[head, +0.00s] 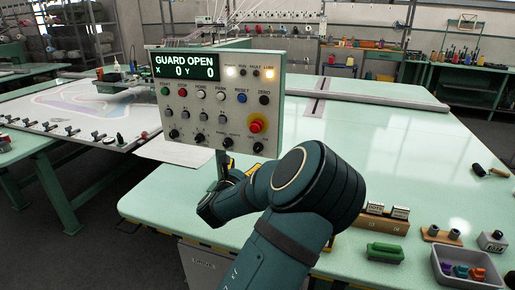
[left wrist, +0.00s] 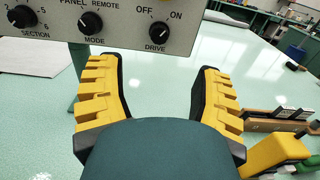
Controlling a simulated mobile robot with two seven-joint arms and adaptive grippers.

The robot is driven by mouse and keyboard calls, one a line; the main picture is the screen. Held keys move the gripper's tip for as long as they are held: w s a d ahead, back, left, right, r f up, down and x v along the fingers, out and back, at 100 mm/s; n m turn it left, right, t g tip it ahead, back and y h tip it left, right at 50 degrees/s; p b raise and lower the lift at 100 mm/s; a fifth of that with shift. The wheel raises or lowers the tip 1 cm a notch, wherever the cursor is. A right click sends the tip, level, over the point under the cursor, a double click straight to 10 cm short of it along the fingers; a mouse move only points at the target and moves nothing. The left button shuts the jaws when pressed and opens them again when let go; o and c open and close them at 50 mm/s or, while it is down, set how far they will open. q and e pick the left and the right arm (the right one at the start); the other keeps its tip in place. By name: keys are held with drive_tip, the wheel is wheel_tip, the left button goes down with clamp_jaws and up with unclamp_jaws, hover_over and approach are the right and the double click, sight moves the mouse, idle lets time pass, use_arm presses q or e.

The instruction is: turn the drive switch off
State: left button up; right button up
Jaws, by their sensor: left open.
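The drive switch (left wrist: 158,32) is a black rotary knob with a pale pointer mark, at the lower right corner of the grey control panel (left wrist: 120,42). OFF is printed at its upper left and ON at its upper right. Its pointer appears to lean toward ON. In the head view the switch (head: 258,147) is small, below the red emergency button. My left gripper (left wrist: 160,75) is open and empty, its yellow fingers spread just below the panel's lower edge, apart from the knob. In the head view my arm partly hides this gripper (head: 228,172). My right gripper is not in view.
The panel's display (head: 185,66) reads GUARD OPEN, X 0, Y 0. The mode knob (left wrist: 92,22) sits left of the switch. A grey tray (head: 450,284) with coloured pieces and a green block (head: 385,252) are on the pale green table (head: 400,150). The table's middle is clear.

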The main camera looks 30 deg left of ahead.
sight(257, 149)
use_arm(q)
drive_tip(key=b+x, duration=0.1)
drive_tip(key=x, duration=1.1)
drive_tip(key=shift+w+a+f, duration=0.15)
drive_tip(key=shift+w, duration=0.15)
drive_tip(key=shift+o, duration=0.2)
clamp_jaws()
